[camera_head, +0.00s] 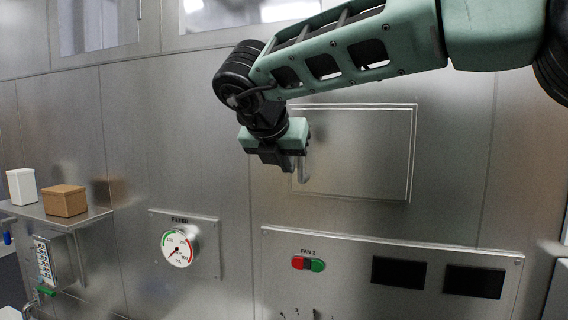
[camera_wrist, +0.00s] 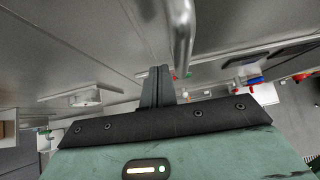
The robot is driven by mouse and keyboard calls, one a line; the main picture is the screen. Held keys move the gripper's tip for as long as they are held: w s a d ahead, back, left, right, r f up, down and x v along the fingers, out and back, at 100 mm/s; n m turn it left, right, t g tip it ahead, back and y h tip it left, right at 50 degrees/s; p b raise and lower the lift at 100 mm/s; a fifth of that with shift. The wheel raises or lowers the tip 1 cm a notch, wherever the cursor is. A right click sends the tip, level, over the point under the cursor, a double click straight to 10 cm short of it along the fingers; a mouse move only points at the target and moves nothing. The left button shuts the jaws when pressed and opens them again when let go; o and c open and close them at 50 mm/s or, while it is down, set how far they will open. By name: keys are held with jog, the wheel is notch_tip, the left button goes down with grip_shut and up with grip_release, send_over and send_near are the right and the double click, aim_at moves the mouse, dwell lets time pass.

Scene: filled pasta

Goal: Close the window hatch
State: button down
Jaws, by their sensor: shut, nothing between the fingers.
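The hatch (camera_head: 365,150) is a rectangular metal panel with a bright outline in the steel wall, right of the picture's middle in the head view. It looks about flush with the wall; a small gap cannot be ruled out. Its upright bar handle (camera_head: 303,172) is at its left side, partly hidden by my gripper. The handle (camera_wrist: 181,35) also shows as a shiny bar in the wrist view. My gripper (camera_head: 283,166) is shut and empty, in front of the hatch's left edge. In the wrist view its fingers (camera_wrist: 157,84) are together beside the handle; contact cannot be told.
Below the hatch is a control panel (camera_head: 345,270) with red and green buttons and dark displays. A round gauge (camera_head: 177,248) is left of it. A shelf (camera_head: 90,217) at the left carries a brown box (camera_head: 65,201) and a white box (camera_head: 21,187). Windows (camera_head: 88,24) are above.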

jog(key=b+v, duration=0.4)
jog(key=v, duration=0.7)
jog(key=w+a+f+n+t+y+b, duration=0.2)
jog(key=a+f+n+t+y, duration=0.15)
jog(key=n, duration=0.55)
jog(key=w+a+f+n+t+y+b, duration=0.1)
jog(key=a+f+n+t+y+b, duration=0.2)
jog(key=n, duration=0.6)
jog(key=s+a+f+n+g+y+b, duration=0.2)
jog(key=s+f+n+g+y, duration=0.5)
jog(key=f+n, duration=0.7)
jog(key=s+d+f+n+g+h+b, duration=0.1)
jog(key=s+d+f+n+g, duration=0.1)
jog(key=s+d+f+n, duration=0.3)
jog(key=s+d+f+n+g+h+b, duration=0.1)
jog(key=s+f+n+h, duration=0.1)
jog(key=s+f, duration=0.35)
jog(key=s+d+f+n+g+h, duration=0.1)
jog(key=s+d+f+n+g, duration=0.2)
jog(key=f, duration=0.4)
jog(key=s+d+f+n+g+h+b, duration=0.1)
jog(key=s+d+f+n+h, duration=0.1)
jog(key=s+d+f, duration=0.3)
jog(key=s+d+f+n+g+h, duration=0.1)
jog(key=s+d+f+n+h, duration=0.2)
jog(key=d, duration=0.6)
jog(key=shift+s+f+n+b, duration=0.4)
jog(key=shift+s+f+n, duration=0.2)
jog(key=shift+s+f, duration=0.3)
